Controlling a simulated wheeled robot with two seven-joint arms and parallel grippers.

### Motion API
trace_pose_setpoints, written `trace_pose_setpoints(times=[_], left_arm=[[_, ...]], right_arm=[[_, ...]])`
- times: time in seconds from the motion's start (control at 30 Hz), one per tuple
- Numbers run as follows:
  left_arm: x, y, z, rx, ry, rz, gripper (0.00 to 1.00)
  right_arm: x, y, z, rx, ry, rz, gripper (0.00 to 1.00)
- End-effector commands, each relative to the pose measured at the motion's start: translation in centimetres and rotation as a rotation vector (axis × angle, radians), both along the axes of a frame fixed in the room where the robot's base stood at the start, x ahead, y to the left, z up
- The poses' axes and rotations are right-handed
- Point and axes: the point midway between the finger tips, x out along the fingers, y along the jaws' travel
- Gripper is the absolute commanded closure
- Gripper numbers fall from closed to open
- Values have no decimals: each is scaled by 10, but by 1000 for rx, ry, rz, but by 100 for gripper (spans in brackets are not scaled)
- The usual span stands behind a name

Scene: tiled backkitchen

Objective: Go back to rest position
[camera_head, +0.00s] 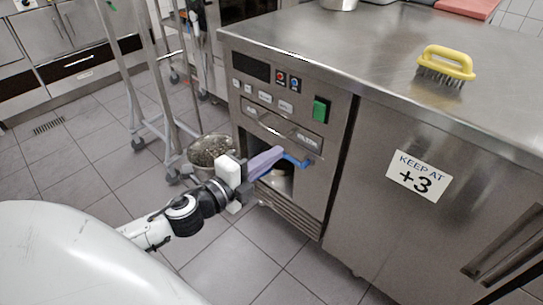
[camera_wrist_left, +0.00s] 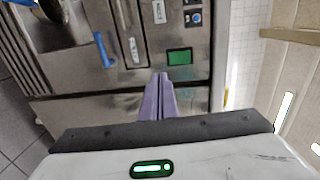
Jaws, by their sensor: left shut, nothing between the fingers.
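My left gripper (camera_head: 277,152) reaches in from the left in the head view, in front of the steel appliance (camera_head: 340,118). Its purple fingers are shut together and empty; they also show in the left wrist view (camera_wrist_left: 159,90), pointing at the appliance front. A blue lever (camera_head: 298,160) on the appliance is close to the fingertips in the head view. In the left wrist view the blue lever (camera_wrist_left: 104,50) is apart from the fingers, to their left. A green switch (camera_head: 320,109) is on the panel above. My right gripper is not in view.
A yellow brush (camera_head: 446,65) lies on the steel counter (camera_head: 350,45) above the appliance. A metal bowl (camera_head: 209,149) with dark contents is behind my left wrist. A wheeled rack (camera_head: 133,80) stands at the back left. Open tiled floor (camera_head: 75,160) lies left of it.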

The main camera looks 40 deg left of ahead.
Motion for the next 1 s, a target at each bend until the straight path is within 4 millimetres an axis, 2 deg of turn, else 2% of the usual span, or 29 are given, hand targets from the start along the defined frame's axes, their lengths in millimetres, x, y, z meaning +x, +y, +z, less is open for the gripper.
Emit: trace_pose_setpoints(times=[0.33,0.47,0.57,0.6,0.73,0.8,0.9,1.0], left_arm=[[0,0,0,-2,1,1,100],[-12,-4,-13,-136,80,42,100],[-43,-19,-43,-414,243,137,100],[-61,-30,-59,-545,322,187,100],[-120,-73,-99,-934,555,353,100],[-148,-98,-113,-1100,655,430,100],[-177,-127,-122,-1270,755,513,100],[-193,-144,-128,-1365,811,559,100]], right_arm=[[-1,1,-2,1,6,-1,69],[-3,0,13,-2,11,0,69],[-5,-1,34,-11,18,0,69],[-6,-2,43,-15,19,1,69],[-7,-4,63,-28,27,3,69],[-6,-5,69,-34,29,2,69],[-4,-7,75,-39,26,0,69],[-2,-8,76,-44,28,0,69]])
